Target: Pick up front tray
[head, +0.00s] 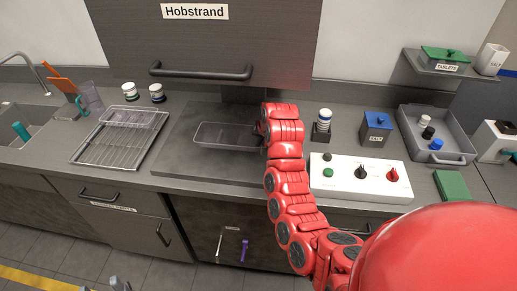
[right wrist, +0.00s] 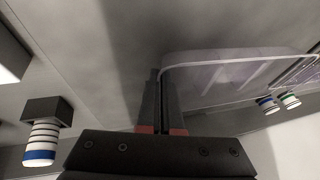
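A clear, shallow tray (head: 222,146) is over the dark slab in the middle of the counter in the head view. My right gripper (head: 264,130) is at its right end. In the right wrist view the two dark fingers (right wrist: 160,100) are close together, with the edge of the clear tray (right wrist: 215,57) between them. The tray looks empty. I cannot tell whether it touches the slab. A second clear tray (head: 128,117) sits on the wire rack at the left. My left gripper is not in view.
The metal rack (head: 92,150) stands left of the dark slab (head: 190,167). Two small jars (head: 130,92) stand behind. Right of my arm are a white control panel (head: 340,184), a blue-lidded salt box (head: 376,130) and a grey bin (head: 457,158). A cabinet hangs above.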

